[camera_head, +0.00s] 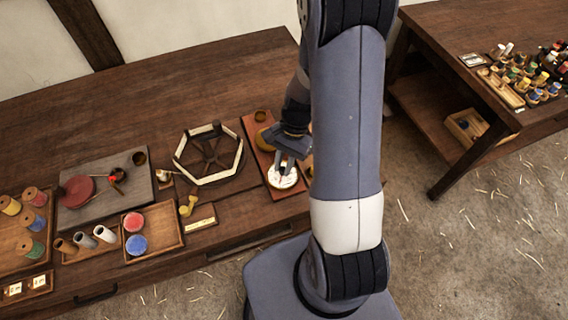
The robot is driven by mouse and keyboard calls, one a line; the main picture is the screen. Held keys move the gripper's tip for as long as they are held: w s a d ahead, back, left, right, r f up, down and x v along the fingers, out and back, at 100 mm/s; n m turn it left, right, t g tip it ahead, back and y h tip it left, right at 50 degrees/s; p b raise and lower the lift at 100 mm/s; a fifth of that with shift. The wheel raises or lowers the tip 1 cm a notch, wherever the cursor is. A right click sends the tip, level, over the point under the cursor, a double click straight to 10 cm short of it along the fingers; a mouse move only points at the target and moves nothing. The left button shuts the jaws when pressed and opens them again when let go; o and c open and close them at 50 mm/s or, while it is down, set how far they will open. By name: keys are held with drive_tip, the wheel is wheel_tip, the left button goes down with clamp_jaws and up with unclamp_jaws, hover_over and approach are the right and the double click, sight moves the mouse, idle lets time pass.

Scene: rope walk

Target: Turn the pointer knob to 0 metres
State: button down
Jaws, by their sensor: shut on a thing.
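A round white dial (284,183) with dark marks lies on the front part of a reddish-brown board (259,152) on the wooden bench. My gripper (286,168) points down over the dial, its fingers shut on the pointer knob at the dial's middle. The fingers hide most of the knob, and I cannot read which mark its pointer faces. The dial's figures are too small to read. My arm covers the right edge of the board.
A yellowish rounded thing (264,139) and a small brown cup (260,116) stand behind the dial on the board. A hexagonal wooden frame (236,161) lies to the left. Trays of spools (34,222) lie at far left. A second table (440,60) stands at right.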

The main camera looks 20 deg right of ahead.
drive_tip(key=shift+n, duration=0.7)
drive_tip(key=shift+w+h, duration=0.1)
drive_tip(key=shift+h, duration=0.2)
drive_tip(key=c, duration=1.3)
unclamp_jaws()
drive_tip(key=b+v, duration=0.1)
drive_tip(key=v, duration=1)
drive_tip(key=shift+w+f, duration=0.1)
drive_tip(key=shift+w, duration=0.05)
drive_tip(key=x, duration=1.1)
drive_tip(key=shift+s+p, duration=0.2)
drive_tip(key=shift+p, duration=0.2)
